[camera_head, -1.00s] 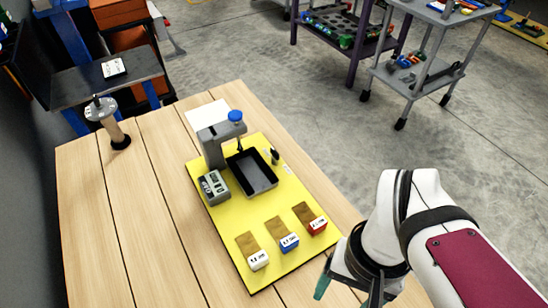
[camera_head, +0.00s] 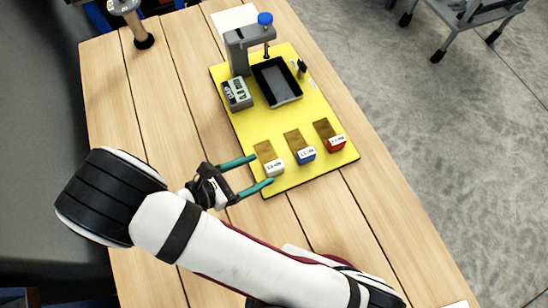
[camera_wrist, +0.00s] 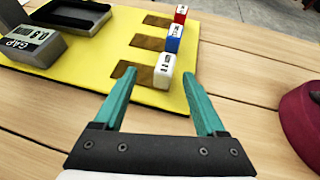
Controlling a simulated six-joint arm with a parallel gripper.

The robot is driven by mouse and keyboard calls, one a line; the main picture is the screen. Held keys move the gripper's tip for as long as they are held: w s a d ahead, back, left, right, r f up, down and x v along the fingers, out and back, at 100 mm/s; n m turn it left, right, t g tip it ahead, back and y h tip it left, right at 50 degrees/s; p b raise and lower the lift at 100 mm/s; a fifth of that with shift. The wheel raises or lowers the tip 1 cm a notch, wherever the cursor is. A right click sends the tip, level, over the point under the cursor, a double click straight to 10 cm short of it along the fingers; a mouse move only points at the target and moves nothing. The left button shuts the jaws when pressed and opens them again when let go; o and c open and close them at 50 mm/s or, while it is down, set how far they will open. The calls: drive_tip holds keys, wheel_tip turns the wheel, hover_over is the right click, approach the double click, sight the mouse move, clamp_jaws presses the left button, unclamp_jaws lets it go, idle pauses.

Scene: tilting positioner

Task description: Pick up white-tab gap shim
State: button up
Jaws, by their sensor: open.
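The white-tab gap shim (camera_head: 275,167) lies at the near left corner of the yellow board, its brown strip pointing away from its white tab. In the wrist view the white tab (camera_wrist: 164,70) shows just beyond and between my fingertips. My gripper (camera_head: 262,171) is open, with teal fingers. In the head view its fingertips reach over the board's edge, one on each side of the white-tab shim in the picture. Nothing is held between them. I cannot tell how high the fingers are above the board.
A blue-tab shim (camera_head: 305,155) and a red-tab shim (camera_head: 336,142) lie to the right on the yellow board (camera_head: 240,127). A black tray (camera_head: 298,95), a grey gauge block (camera_head: 237,94) and a grey stand (camera_head: 236,58) are farther back.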

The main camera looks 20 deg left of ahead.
sight(269, 169)
drive_tip(key=x, duration=0.6)
drive_tip(key=shift+s+d, duration=0.1)
drive_tip(key=shift+d, duration=0.35)
clamp_jaws()
